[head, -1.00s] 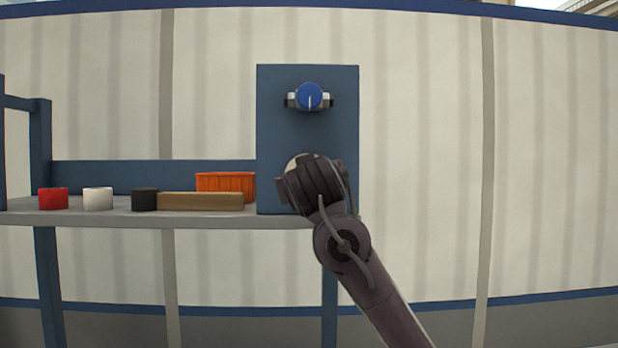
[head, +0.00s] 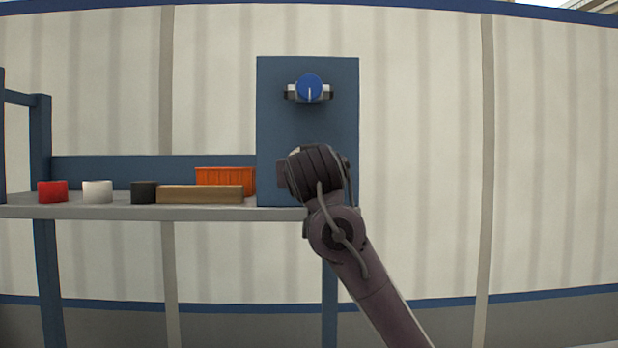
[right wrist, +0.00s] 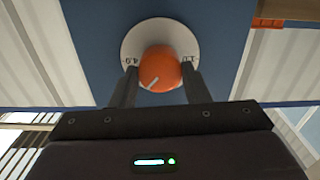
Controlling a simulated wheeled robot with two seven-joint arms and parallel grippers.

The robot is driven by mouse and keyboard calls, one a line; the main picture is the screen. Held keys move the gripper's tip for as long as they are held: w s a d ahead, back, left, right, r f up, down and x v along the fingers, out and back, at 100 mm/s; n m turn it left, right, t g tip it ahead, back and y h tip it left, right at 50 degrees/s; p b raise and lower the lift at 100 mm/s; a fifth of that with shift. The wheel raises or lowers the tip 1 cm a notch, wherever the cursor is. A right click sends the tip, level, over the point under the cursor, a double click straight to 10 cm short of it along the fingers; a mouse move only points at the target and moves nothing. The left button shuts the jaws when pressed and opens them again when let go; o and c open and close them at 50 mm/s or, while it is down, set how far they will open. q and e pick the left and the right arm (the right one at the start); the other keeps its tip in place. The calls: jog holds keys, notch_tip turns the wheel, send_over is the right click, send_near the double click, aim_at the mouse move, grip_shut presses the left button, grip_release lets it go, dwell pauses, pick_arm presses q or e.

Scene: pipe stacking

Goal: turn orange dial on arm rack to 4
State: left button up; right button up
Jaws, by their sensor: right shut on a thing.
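In the right wrist view the orange dial (right wrist: 160,66) sits on a round white scale plate (right wrist: 132,45) on the blue panel (right wrist: 90,20). The scale reads 4.0 at the left and 1.0 at the right, upside down in this view. The dial's white pointer line slants toward the lower left. My right gripper (right wrist: 159,78) is shut on the dial, one finger on each side. In the head view my right wrist covers the dial on the blue panel (head: 275,120). My left gripper is not in view.
A blue dial (head: 309,87) is mounted higher on the same panel. The rack shelf (head: 120,212) to the left holds a red piece (head: 53,192), a white piece (head: 97,192), a black piece (head: 143,193), a tan block (head: 199,195) and an orange bin (head: 225,180).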

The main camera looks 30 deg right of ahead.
jog(key=shift+f+m+b, duration=0.1)
jog(key=shift+m+b, duration=2.6)
jog(key=shift+m, duration=2.1)
jog(key=o, duration=1)
jog(key=b+v, duration=0.4)
jog(key=v, duration=0.3)
jog(key=shift+s+a, duration=0.2)
jog(key=shift+s, duration=0.15)
